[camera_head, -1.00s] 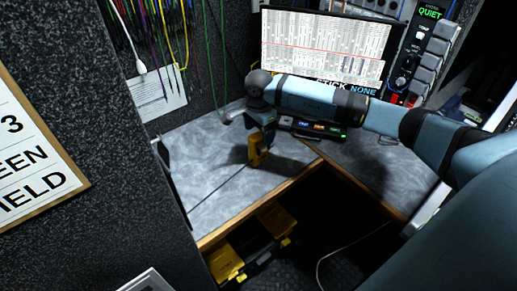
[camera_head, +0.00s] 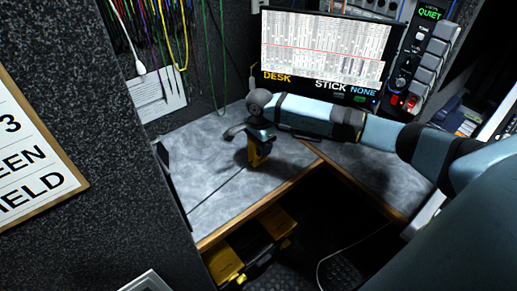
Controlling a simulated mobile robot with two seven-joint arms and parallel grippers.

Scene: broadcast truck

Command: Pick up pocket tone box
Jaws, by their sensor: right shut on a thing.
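The pocket tone box (camera_head: 257,155) is a small yellow box with dark parts, upright over the grey desk top (camera_head: 215,160) near its middle. My right gripper (camera_head: 261,138) reaches down from above and is shut on the tone box, covering its upper part. Whether the box's bottom touches the desk or hangs just above it I cannot tell. My left gripper is not in view.
A screen (camera_head: 320,48) and a panel with grey keys (camera_head: 430,60) stand behind the desk. Cables (camera_head: 180,35) hang at the back left. A dark gap with yellow-lidded cases (camera_head: 225,262) lies below the desk's wooden front edge. A speckled wall closes the left.

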